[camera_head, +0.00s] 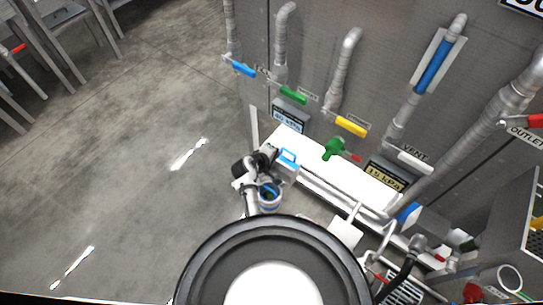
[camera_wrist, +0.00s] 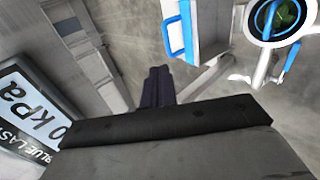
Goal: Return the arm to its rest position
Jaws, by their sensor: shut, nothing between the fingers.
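My gripper (camera_wrist: 158,86) shows in the wrist view with its dark fingers together and nothing between them. In the head view my arm is folded beside the white ledge, left of a blue-and-white box with a handle (camera_head: 288,165). The fingertips are hard to make out there. In the wrist view the box (camera_wrist: 205,30) is just right of the fingers and apart from them in the picture.
A grey panel (camera_head: 310,25) carries pipes with blue, green, yellow, white and red handles. A white ledge (camera_head: 330,178) with a green valve (camera_head: 333,148) runs along its foot. A cylindrical container (camera_head: 270,203) is below the box. Open concrete floor (camera_head: 120,170) lies left.

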